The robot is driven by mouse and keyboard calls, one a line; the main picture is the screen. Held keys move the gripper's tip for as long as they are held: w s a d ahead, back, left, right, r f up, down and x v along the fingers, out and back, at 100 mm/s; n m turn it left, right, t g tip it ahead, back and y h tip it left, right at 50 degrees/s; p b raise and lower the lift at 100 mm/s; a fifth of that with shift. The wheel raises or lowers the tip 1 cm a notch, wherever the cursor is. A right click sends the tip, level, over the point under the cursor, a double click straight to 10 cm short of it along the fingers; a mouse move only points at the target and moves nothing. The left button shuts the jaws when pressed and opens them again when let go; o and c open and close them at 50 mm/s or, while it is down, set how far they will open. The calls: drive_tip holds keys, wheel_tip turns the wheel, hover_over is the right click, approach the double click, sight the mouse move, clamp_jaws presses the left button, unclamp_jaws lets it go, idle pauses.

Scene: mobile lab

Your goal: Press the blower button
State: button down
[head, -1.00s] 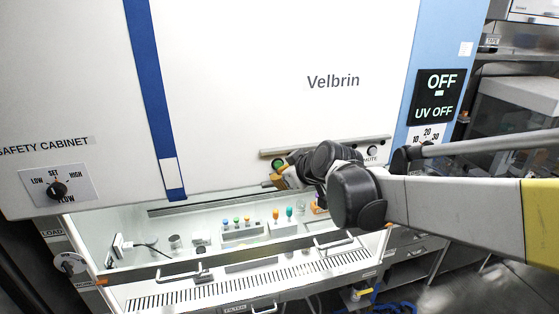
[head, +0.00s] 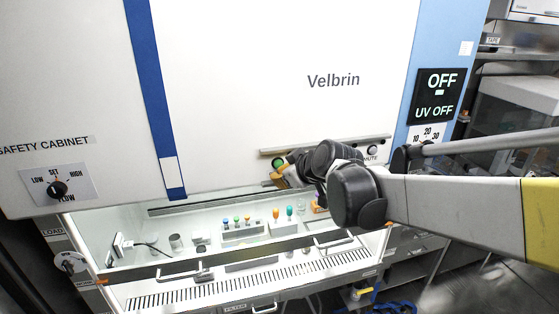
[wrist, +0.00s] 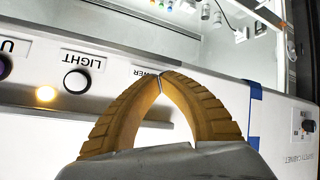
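The blower button appears in the head view as a green button (head: 279,163) at the left end of the control strip on the cabinet front. My gripper (head: 272,181) is just below and beside it, close to the strip. In the wrist view my gripper (wrist: 162,74) has its two yellow fingertips together, with nothing seen between them. The upside-down blower label (wrist: 146,73) is partly covered by the left finger. The button itself is not visible there, and I cannot tell whether the fingertips touch anything.
The wrist view shows a light button (wrist: 77,80) and a glowing yellow lamp (wrist: 45,93). The display (head: 437,96) reads OFF and UV OFF. Below the sash, the cabinet's work area holds a vial rack (head: 240,233). A flow knob (head: 57,189) is at the left.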

idle(0.4)
drive_tip(key=shift+w+a, duration=0.15)
drive_tip(key=shift+w, duration=0.3)
drive_tip(key=shift+w+a+b, duration=0.1)
drive_tip(key=shift+w+b, duration=0.2)
drive_tip(key=shift+w, duration=0.15)
idle(0.7)
drive_tip(key=shift+s, duration=0.15)
drive_tip(key=shift+s+d, duration=0.25)
drive_tip(key=shift+s, duration=0.5)
drive_tip(key=s, duration=0.2)
drive_tip(key=s+d, duration=0.1)
drive_tip(key=s, duration=0.1)
drive_tip(key=shift+s+d+p, duration=0.15)
drive_tip(key=shift+s+p, duration=0.15)
drive_tip(key=shift+s, duration=0.1)
idle(0.5)
